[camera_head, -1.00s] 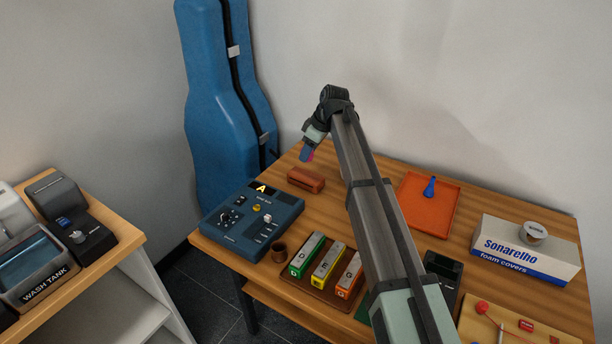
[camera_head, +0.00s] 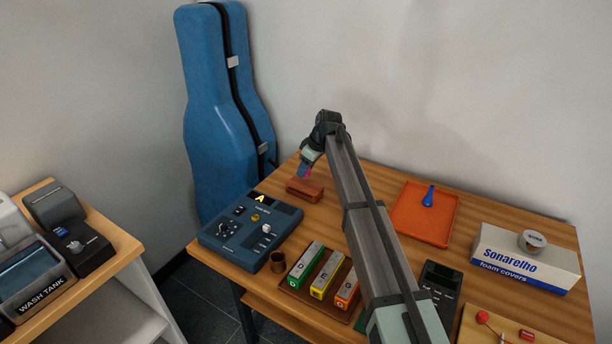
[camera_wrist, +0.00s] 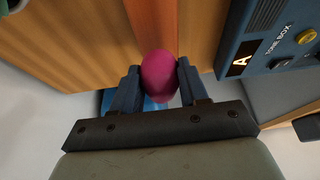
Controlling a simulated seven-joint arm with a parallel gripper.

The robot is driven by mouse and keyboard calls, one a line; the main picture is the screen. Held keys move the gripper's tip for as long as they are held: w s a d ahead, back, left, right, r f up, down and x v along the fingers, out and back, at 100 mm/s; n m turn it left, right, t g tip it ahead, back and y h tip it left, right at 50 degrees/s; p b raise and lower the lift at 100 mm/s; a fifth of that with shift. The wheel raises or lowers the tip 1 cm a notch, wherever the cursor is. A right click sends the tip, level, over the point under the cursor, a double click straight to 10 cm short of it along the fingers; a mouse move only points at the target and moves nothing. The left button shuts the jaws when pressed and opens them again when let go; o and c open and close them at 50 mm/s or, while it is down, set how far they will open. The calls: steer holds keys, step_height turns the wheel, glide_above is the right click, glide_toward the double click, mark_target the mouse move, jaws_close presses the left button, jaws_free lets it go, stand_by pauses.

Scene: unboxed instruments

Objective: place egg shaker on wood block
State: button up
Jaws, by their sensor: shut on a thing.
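The magenta egg shaker (camera_wrist: 159,75) is held between the two fingers of my gripper (camera_wrist: 158,84) in the wrist view. In the head view, a small pink part of the egg shaker (camera_head: 308,173) shows at the tip of my gripper (camera_head: 304,171). The reddish-brown wood block (camera_head: 304,190) lies on the table just below the gripper. The wood block (camera_wrist: 151,25) also shows in the wrist view, partly hidden behind the egg. I cannot tell whether the egg touches the block.
Coloured bars (camera_head: 321,272) lie nearer. An orange tray (camera_head: 420,229) holds a blue item. A blue instrument case (camera_head: 222,110) stands behind the table.

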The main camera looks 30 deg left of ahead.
mark_target(306, 175)
steer(key=shift+f, duration=1.6)
steer(key=shift+f, duration=0.15)
steer(key=o, duration=1)
steer(key=shift+o, duration=0.2)
steer(key=v, duration=1.2)
steer(key=shift+r, duration=0.25)
